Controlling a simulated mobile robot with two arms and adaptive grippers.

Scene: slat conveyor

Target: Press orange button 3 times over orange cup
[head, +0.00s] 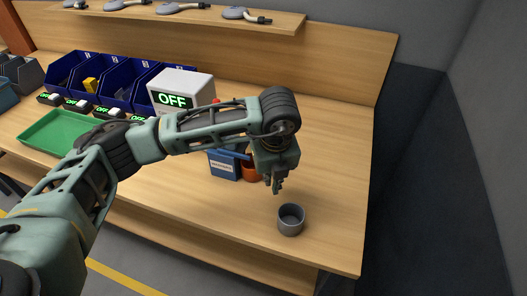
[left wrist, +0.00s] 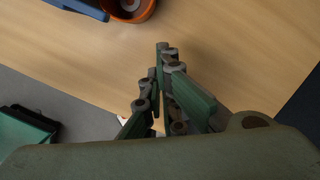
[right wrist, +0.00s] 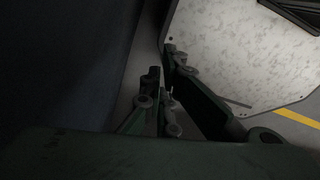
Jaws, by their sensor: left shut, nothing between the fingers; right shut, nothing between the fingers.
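The orange cup (head: 251,174) stands on the bench, partly hidden behind my left gripper in the head view. Its orange rim also shows at the top of the left wrist view (left wrist: 148,12), with something grey inside. My left gripper (head: 277,188) points down, shut and empty, in front of the orange cup and apart from it. Its fingers also show in the left wrist view (left wrist: 161,62) over bare wood. A small orange-red thing (head: 216,101) beside the white box may be the button; my arm hides most of it. My right gripper (right wrist: 161,75) is shut and empty, away from the bench.
A grey cup (head: 291,220) stands near the front edge, close to my left gripper. A blue labelled box (head: 224,166) is beside the orange cup. A white box (head: 181,84) reads OFF. Blue bins (head: 116,78) and a green tray (head: 50,132) are left. Bench right is clear.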

